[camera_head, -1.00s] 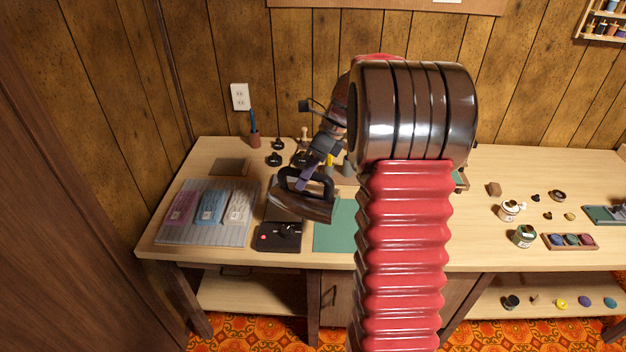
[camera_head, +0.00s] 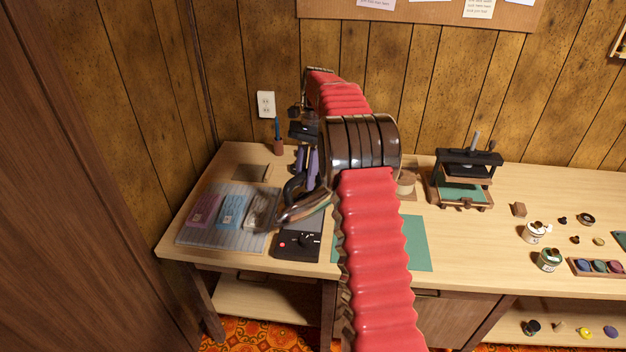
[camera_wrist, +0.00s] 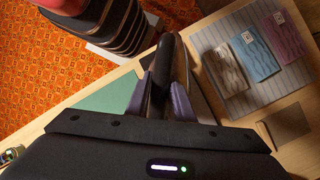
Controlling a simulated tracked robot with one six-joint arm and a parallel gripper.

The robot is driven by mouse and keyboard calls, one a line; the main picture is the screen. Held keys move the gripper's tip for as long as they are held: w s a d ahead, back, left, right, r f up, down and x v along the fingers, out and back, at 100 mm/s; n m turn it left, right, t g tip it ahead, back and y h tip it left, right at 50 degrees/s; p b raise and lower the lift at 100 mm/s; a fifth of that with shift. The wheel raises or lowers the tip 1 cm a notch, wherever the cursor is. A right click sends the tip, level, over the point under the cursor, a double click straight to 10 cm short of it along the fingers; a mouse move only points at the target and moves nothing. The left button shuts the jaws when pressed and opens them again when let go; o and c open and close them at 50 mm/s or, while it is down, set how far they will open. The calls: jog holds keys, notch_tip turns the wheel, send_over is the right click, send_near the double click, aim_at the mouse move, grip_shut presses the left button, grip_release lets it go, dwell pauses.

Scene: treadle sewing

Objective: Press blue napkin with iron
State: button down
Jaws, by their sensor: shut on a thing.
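The blue napkin (camera_head: 232,210) lies flat on a grey striped mat (camera_head: 222,241) at the table's left end, between a pink napkin (camera_head: 205,207) and a pale grey napkin (camera_head: 258,207). The blue napkin (camera_wrist: 254,53) also shows in the wrist view, upper right. My gripper (camera_wrist: 160,92) is shut on the dark handle of the iron (camera_head: 303,208), with its purple fingers either side. The iron appears raised and tilted, right of the blue napkin, near the grey napkin and the mat's right edge. The wrist view hides most of its soleplate.
A black control box (camera_head: 298,247) with a red button sits right of the mat. A green mat (camera_head: 421,246) lies beyond it, partly behind my arm. A small press (camera_head: 465,182) stands further right.

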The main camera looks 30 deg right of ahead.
aim_at(295, 189)
jog(key=w+n+h, duration=0.1)
jog(key=n, duration=0.1)
jog(key=w+a+n+g, duration=0.1)
jog(key=n, duration=0.1)
jog(key=w+a+n+h, duration=0.1)
jog(key=n, duration=0.2)
jog(key=shift+h, duration=0.3)
jog(key=w+a+m+t, duration=0.4)
jog(key=w+a+m, duration=0.3)
jog(key=m, duration=1)
jog(key=w+a+f+m+t+h, duration=0.1)
jog(key=w+a+m+t, duration=0.4)
jog(key=m, duration=1.3)
jog(key=shift+w+a+h, duration=0.3)
jog(key=shift+w+a, duration=1.5)
jog(key=shift+a, duration=0.4)
jog(key=shift+f, duration=0.1)
jog(key=shift+f, duration=0.15)
jog(key=shift+f, duration=2.85)
